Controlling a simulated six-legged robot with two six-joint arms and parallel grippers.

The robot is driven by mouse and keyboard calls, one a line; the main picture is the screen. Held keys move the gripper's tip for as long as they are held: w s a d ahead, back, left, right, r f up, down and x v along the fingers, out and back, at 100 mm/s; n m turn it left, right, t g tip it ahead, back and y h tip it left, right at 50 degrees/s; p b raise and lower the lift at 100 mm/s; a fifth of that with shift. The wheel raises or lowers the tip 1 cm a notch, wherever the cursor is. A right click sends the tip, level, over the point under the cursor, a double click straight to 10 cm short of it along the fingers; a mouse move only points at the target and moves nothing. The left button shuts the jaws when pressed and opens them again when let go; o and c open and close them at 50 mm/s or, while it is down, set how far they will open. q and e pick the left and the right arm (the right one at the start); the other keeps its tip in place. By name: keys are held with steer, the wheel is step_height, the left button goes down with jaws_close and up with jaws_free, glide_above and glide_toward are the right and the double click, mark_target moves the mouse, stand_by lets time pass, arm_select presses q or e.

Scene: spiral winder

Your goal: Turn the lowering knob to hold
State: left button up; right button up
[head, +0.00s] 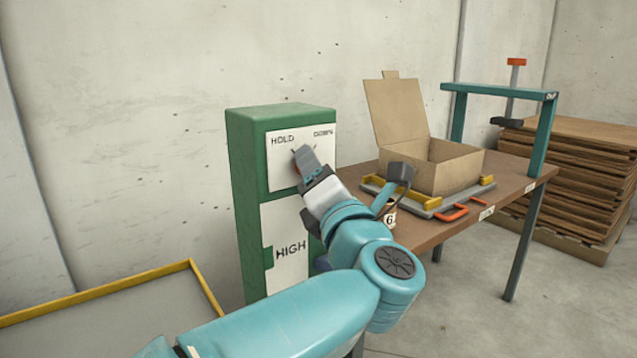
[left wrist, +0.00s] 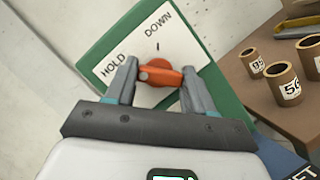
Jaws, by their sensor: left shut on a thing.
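The lowering knob (left wrist: 160,73) is orange-red and sits on a white panel (left wrist: 130,40) marked HOLD on the left and DOWN on the right. My left gripper (left wrist: 159,77) is shut on the knob, one finger at each side. A small tick shows on the panel above the knob; I cannot tell which label the knob points to. In the head view the panel is on the upper front of a green cabinet (head: 245,165). There my left gripper (head: 303,160) covers nearly all of the knob. My right gripper is not in view.
A wooden table (head: 425,232) right of the cabinet bears an open cardboard box (head: 455,172) on a grey and yellow fixture and a teal frame (head: 500,90). Stacked boards (head: 580,165) stand behind. A yellow-edged tray (head: 95,290) is at lower left. Labelled rolls (left wrist: 282,82) show in the wrist view.

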arm_select(q)
steer(key=shift+a+r, duration=0.15)
steer(key=o, duration=1)
steer(key=shift+w, duration=0.1)
steer(key=shift+o, duration=0.2)
steer(key=shift+f, duration=0.2)
